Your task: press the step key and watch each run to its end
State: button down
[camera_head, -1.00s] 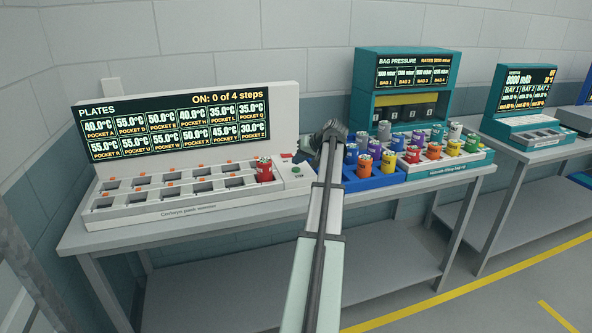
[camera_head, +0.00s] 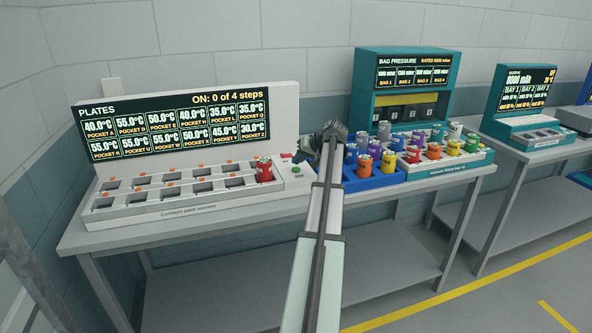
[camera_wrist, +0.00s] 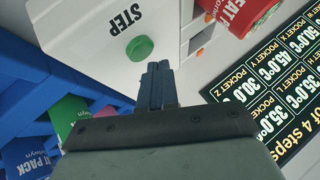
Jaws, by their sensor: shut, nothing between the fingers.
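The green round step key (camera_wrist: 140,48) sits on a white panel marked STEP in the wrist view, and it also shows in the head view (camera_head: 296,171). My gripper (camera_wrist: 157,68) is shut and empty, its fingertips just beside the key in the wrist picture; I cannot tell whether they touch it. In the head view my arm hides the gripper's tips. The pack warmer (camera_head: 160,215) has two rows of pockets. Its display (camera_head: 180,124) reads "ON: 0 of 4 steps" above pocket temperatures from 30.0 to 55.0 °C. A red heat pack (camera_head: 264,171) stands in the right end pocket.
A blue tray (camera_head: 375,181) with several coloured packs stands right of the key. Beyond it is a teal bag pressure unit (camera_head: 408,62) with a rack of packs before it. Another teal unit (camera_head: 525,88) stands on the right bench.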

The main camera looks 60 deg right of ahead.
aim_at(299, 169)
jog(key=shift+f, duration=0.15)
jog(key=shift+f, duration=0.3)
jog(key=shift+f, duration=0.4)
dwell(1.0)
jog(key=shift+r, duration=0.85)
jog(key=shift+r, duration=0.1)
jog(key=shift+r, duration=2.4)
